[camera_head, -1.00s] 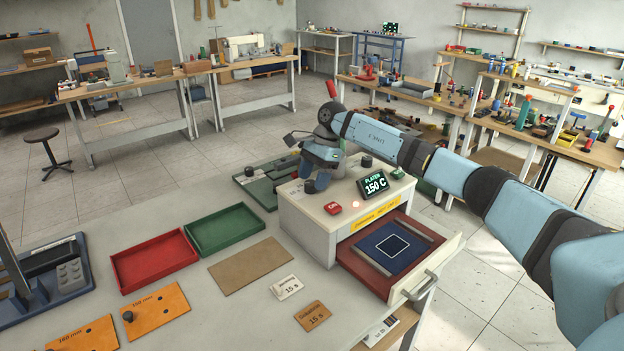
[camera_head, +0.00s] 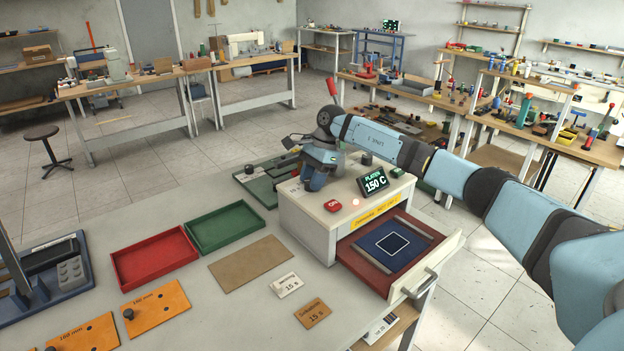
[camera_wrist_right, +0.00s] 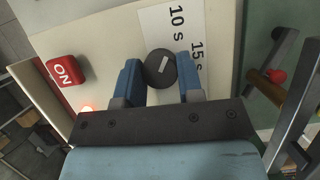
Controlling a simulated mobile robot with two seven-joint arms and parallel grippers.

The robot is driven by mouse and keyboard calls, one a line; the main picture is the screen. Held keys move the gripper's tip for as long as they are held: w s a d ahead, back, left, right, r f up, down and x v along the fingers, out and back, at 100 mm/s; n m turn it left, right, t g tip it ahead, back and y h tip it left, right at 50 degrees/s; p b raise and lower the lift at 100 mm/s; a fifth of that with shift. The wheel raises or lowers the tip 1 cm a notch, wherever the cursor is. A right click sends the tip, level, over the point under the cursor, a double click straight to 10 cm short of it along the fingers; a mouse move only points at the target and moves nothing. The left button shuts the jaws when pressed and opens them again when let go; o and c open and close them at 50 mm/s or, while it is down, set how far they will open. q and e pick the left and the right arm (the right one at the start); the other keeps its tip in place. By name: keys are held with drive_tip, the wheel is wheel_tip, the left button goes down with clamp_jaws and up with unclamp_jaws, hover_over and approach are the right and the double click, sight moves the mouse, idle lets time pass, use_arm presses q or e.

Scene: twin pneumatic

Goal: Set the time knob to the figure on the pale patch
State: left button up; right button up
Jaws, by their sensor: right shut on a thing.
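The time knob (camera_wrist_right: 160,67) is a black round knob with a white mark, on the panel of the cream press (camera_head: 309,210). My right gripper (camera_wrist_right: 158,78) has a blue finger on each side of it and is shut on it. The printed scale beside it reads 10 s and 15 s; the white mark leans towards these figures, but I cannot tell exactly which one. In the head view my right gripper (camera_head: 313,184) hides the knob. The pale patch (camera_head: 287,285) on the table reads 15 s. My left gripper is not in view.
A brown patch (camera_head: 312,313) also reads 15 s. A red ON button (camera_head: 333,205), another black knob (camera_head: 366,159) and a display reading 150 C (camera_head: 374,181) are on the press. Its drawer (camera_head: 447,263) is out. Red (camera_head: 155,262) and green (camera_head: 228,229) trays stand left.

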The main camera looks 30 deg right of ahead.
drive_tip(key=shift+m, duration=0.3)
drive_tip(key=m+t, duration=0.1)
drive_tip(key=m, duration=0.1)
drive_tip(key=shift+s+m+b, duration=0.1)
drive_tip(key=shift+m+b, duration=0.2)
drive_tip(key=shift+m, duration=0.1)
drive_tip(key=m+t, duration=0.1)
drive_tip(key=m, duration=0.2)
drive_tip(key=shift+m+t+h, duration=0.4)
drive_tip(key=shift+s+a+m+t+h, duration=0.1)
drive_tip(key=shift+m+t+h, duration=0.2)
drive_tip(key=shift+m, duration=0.75)
drive_tip(key=shift+m+t+h, duration=0.2)
drive_tip(key=shift+m+h, duration=0.1)
drive_tip(key=shift+m, duration=0.75)
drive_tip(key=o, duration=0.9)
drive_tip(key=shift+r, duration=0.15)
